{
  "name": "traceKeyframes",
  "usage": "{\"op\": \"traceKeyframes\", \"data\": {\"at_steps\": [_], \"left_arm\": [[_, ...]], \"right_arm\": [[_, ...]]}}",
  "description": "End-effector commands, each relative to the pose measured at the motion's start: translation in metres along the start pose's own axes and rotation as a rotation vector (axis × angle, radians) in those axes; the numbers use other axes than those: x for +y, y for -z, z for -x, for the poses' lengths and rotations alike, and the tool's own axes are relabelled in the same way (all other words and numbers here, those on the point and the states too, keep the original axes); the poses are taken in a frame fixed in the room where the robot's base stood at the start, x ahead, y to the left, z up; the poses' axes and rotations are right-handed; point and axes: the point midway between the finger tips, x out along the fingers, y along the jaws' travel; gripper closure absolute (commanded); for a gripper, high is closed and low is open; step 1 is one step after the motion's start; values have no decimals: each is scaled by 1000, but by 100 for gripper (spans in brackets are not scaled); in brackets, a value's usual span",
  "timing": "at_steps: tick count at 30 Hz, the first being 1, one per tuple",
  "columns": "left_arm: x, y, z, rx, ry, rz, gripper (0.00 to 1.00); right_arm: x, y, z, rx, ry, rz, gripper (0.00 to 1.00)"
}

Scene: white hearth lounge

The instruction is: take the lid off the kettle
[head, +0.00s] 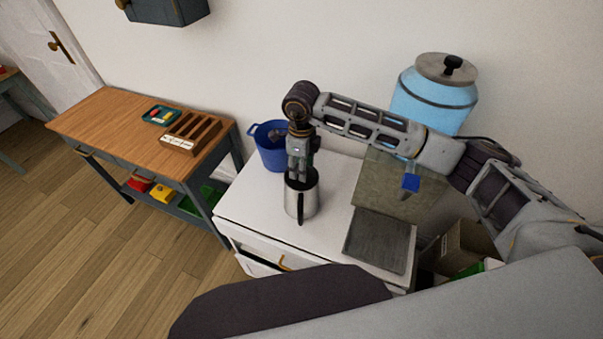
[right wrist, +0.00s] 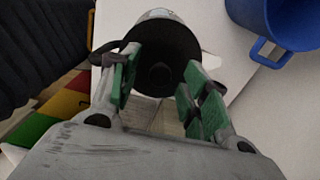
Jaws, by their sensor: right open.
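The kettle (head: 307,203) is a silver pot with a black handle and dark top, standing upright on the white cabinet top (head: 250,205). My right gripper (head: 300,180) points down right over it and hides most of its lid. In the right wrist view the dark round lid (right wrist: 155,40) has a small dark knob (right wrist: 160,76) at its middle. The green-padded fingers of my right gripper (right wrist: 158,92) are spread on either side of the knob, with a gap on both sides. The lid appears to sit on the kettle. My left gripper is not in view.
A blue bucket (head: 270,152) stands close behind the kettle, to its left. A dark grey slab (head: 378,240) lies to the right, with a greenish box (head: 385,183) behind it. A large blue jar (head: 432,103) stands at the back. The front left of the cabinet top is clear.

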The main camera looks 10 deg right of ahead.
Motion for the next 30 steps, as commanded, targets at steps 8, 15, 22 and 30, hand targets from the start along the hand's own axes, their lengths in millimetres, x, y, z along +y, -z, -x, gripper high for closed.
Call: {"op": "traceKeyframes", "data": {"at_steps": [8,15,22,30], "left_arm": [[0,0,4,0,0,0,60],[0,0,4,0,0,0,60],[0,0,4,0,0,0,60],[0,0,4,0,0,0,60]], "right_arm": [[0,0,-17,0,0,0,54],[0,0,-17,0,0,0,54],[0,0,-17,0,0,0,59],[0,0,-17,0,0,0,94]]}}
